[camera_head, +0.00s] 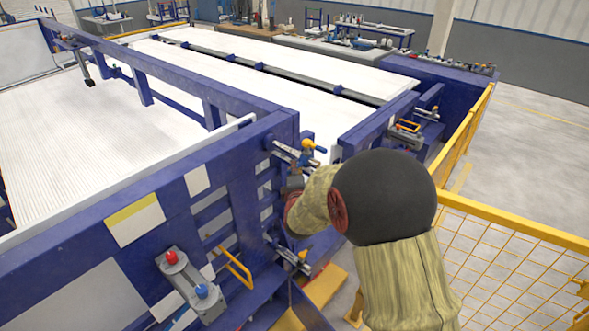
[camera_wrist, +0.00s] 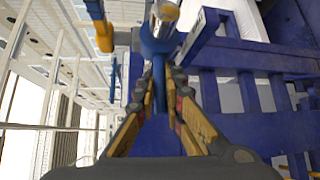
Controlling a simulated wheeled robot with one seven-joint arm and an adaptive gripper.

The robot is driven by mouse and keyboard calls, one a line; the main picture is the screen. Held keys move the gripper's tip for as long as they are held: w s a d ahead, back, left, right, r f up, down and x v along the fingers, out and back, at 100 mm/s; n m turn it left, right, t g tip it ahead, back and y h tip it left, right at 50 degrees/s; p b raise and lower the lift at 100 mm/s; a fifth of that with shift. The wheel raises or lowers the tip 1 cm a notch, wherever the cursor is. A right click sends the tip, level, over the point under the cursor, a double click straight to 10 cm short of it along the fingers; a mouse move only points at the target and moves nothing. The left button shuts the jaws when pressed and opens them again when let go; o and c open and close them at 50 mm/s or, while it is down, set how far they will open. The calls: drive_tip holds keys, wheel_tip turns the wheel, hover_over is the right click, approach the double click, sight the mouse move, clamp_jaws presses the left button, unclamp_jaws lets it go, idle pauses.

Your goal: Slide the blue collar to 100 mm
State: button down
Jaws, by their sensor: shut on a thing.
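In the wrist view, the blue collar (camera_wrist: 155,46) sits around a shiny metal rod (camera_wrist: 166,13) at the top centre. A narrow blue part runs down from the collar between the fingers of my gripper (camera_wrist: 159,78). My gripper is shut on that part. In the head view, my gripper (camera_head: 294,183) is at the end of the blue frame, just below a small blue piece (camera_head: 316,148) beside a yellow knob (camera_head: 308,145). My arm hides part of this area. Any 100 mm scale mark is too small to read.
Blue frame beams (camera_head: 247,120) surround the work area closely. A grey box with red and blue buttons (camera_head: 190,283) is at the lower left. A yellow mesh fence (camera_head: 515,245) stands on the right. In the wrist view, a yellow part (camera_wrist: 103,37) is left of the collar.

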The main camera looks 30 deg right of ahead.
drive_tip(key=w, duration=0.1)
drive_tip(key=w+a, duration=0.1)
drive_tip(key=w, duration=0.2)
drive_tip(key=shift+w+a, duration=0.35)
drive_tip(key=c, duration=1.9)
unclamp_jaws()
drive_tip(key=v, duration=1.2)
drive_tip(key=shift+b, duration=0.3)
